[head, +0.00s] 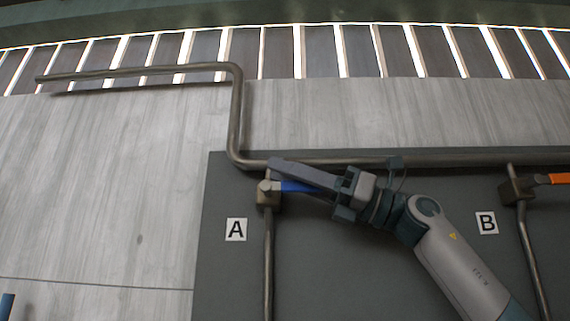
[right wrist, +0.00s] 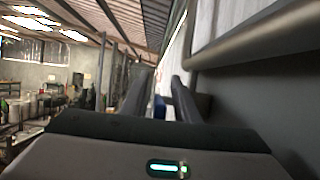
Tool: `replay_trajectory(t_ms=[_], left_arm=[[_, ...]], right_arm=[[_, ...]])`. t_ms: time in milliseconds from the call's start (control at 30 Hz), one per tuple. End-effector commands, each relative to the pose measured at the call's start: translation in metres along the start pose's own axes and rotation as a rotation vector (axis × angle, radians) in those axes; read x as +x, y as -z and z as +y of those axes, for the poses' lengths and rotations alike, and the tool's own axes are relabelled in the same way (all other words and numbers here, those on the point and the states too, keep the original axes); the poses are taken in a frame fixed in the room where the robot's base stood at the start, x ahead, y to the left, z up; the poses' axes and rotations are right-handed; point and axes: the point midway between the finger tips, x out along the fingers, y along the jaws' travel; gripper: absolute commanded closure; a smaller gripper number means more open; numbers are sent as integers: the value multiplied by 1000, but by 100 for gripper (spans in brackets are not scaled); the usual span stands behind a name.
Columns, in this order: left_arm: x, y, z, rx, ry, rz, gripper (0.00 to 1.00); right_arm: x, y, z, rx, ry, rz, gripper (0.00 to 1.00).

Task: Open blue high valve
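The blue valve handle (head: 297,186) sticks out to the right from a metal valve body (head: 268,193) on the vertical pipe beside label A. My right gripper (head: 281,166) reaches in from the lower right, its long dark fingers lying along the handle and partly covering it. In the right wrist view the two fingers (right wrist: 161,84) stand apart, with a bit of the blue handle (right wrist: 159,106) showing between them. I cannot tell whether either finger touches it. My left gripper is not in view.
A bent metal pipe (head: 236,110) runs across the top of the dark panel (head: 400,265). An orange valve handle (head: 559,179) is at the far right near label B (head: 486,223). Label A (head: 236,230) is left of the pipe.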

Motion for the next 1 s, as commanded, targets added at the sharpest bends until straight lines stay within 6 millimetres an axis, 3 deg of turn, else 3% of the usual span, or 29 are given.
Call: replay_trajectory(t_ms=[367,500,1000], left_arm=[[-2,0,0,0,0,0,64],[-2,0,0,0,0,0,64],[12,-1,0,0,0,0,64]], right_arm=[[4,1,0,0,0,1,72],[4,1,0,0,0,1,100],[-3,2,6,-1,0,-26,100]])
